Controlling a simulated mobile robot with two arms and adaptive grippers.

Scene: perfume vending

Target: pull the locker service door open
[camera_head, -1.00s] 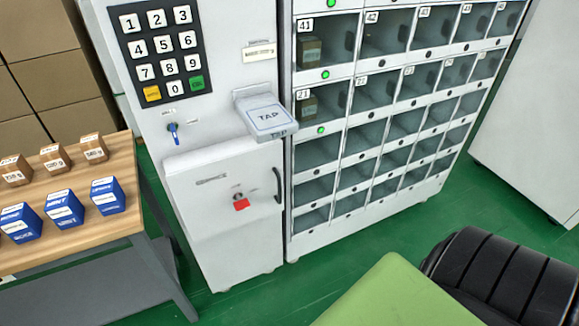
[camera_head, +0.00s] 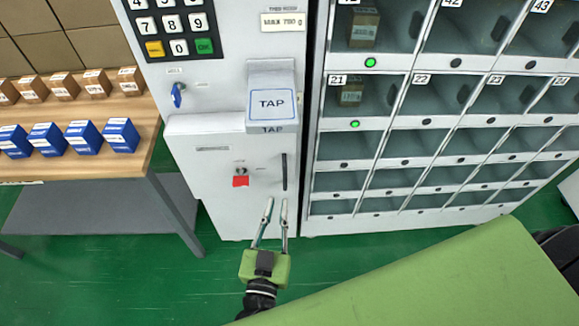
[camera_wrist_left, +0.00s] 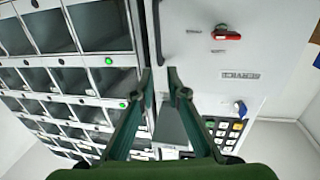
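The service door (camera_head: 215,195) is a white panel low on the machine's left cabinet, and it looks shut. A dark upright handle (camera_head: 284,172) is at its right edge, and a red key or knob (camera_head: 240,181) is near its middle. My left gripper (camera_head: 276,203) is open and empty, just below the handle in the head view, with its fingers pointing up. In the left wrist view, which is upside down, the handle (camera_wrist_left: 158,30) lies just beyond the open gripper's fingertips (camera_wrist_left: 160,76). I cannot tell whether they touch. My right gripper is not in view.
A TAP pad (camera_head: 271,103) juts out above the door. Lockers (camera_head: 430,150) stand to the right. A wooden table (camera_head: 145,105) with small boxes is at the left. Green floor (camera_head: 150,270) is free in front.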

